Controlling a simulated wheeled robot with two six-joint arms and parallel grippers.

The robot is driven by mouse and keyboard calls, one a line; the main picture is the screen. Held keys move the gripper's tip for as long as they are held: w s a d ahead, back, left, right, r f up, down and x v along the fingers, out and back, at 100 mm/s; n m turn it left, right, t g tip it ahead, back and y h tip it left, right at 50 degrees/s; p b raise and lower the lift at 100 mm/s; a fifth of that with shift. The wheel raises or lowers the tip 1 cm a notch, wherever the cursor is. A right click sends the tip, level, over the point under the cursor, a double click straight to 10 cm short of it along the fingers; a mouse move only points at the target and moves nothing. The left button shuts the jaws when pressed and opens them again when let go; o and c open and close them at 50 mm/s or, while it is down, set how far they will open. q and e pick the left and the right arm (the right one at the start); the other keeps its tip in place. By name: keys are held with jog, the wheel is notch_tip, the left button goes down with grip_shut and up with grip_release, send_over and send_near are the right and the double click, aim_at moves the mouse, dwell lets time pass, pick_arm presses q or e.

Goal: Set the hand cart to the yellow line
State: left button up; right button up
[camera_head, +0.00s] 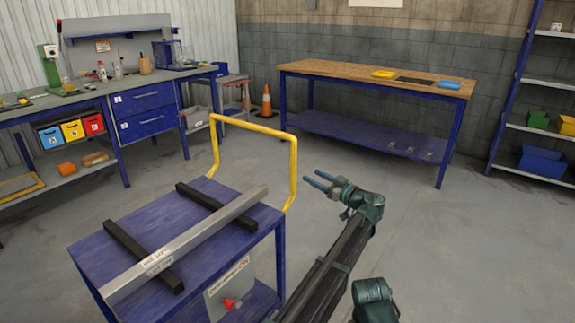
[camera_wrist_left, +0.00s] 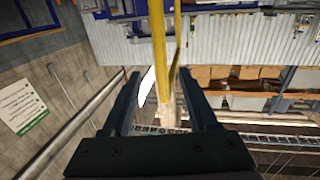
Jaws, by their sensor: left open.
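The hand cart is blue with a blue top (camera_head: 100,250) and a yellow tube handle (camera_head: 255,127) at its far side. A long grey metal bar (camera_head: 195,240) with paper labels lies across two black bars on the top. My left gripper (camera_head: 311,178) is open and empty, just right of the handle's right upright, its fingers pointing at it. In the left wrist view, a yellow bar (camera_wrist_left: 157,45) shows beyond and between the open fingers of my left gripper (camera_wrist_left: 165,78). I see no yellow line on the floor.
A wood-topped blue table (camera_head: 340,72) stands at the back, with yellow and blue items on it. A workbench (camera_head: 140,88) runs along the left wall. An orange cone (camera_head: 267,102) stands between them. Shelving (camera_head: 545,80) is at right.

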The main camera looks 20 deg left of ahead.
pick_arm(q)
jog(key=x, duration=1.4)
grip_shut()
dwell(1.1)
